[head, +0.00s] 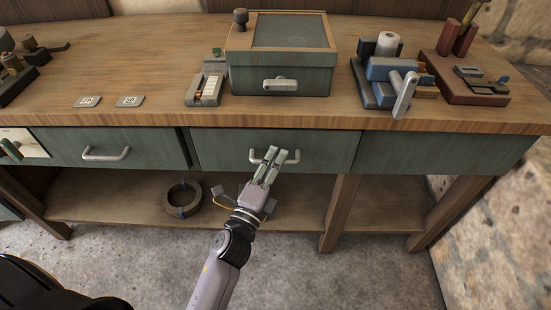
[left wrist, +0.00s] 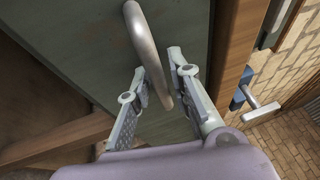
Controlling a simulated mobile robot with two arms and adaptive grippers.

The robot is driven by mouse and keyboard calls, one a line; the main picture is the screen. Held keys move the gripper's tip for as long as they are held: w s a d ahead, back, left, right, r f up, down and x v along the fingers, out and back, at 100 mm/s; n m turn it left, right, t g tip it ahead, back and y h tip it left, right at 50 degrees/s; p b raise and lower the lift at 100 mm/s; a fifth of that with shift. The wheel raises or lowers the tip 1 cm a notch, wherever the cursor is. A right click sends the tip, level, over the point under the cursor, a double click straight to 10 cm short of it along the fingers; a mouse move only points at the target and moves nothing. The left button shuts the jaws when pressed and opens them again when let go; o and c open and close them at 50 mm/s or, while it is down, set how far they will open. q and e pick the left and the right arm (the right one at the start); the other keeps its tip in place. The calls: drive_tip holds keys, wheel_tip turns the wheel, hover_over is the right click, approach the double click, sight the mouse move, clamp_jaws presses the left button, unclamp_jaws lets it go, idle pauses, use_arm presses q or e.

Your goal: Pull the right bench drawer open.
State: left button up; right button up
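The right bench drawer (head: 222,145) has a grey-green front under the bench top and looks shut. Its bar handle (head: 293,157) is pale metal. My left gripper (head: 270,155) is at this handle, reaching up from below. In the left wrist view the handle (left wrist: 146,40) passes between the two fingertips (left wrist: 160,82). The fingers are apart, one on each side of the bar, with a visible gap to the right finger. Whether the left finger touches the bar is not clear. My right gripper is not in view.
The left drawer (head: 60,145) has its own handle (head: 105,154). A plain panel (head: 400,155) without a handle is on the right. A lidded box (head: 245,75) and a blue vise-like device (head: 378,75) stand on the bench. A dark ring (head: 172,203) lies on the lower shelf.

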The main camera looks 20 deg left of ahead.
use_arm(q)
clamp_jaws()
drive_tip(key=shift+a+f, duration=0.1)
drive_tip(key=shift+a, duration=0.05)
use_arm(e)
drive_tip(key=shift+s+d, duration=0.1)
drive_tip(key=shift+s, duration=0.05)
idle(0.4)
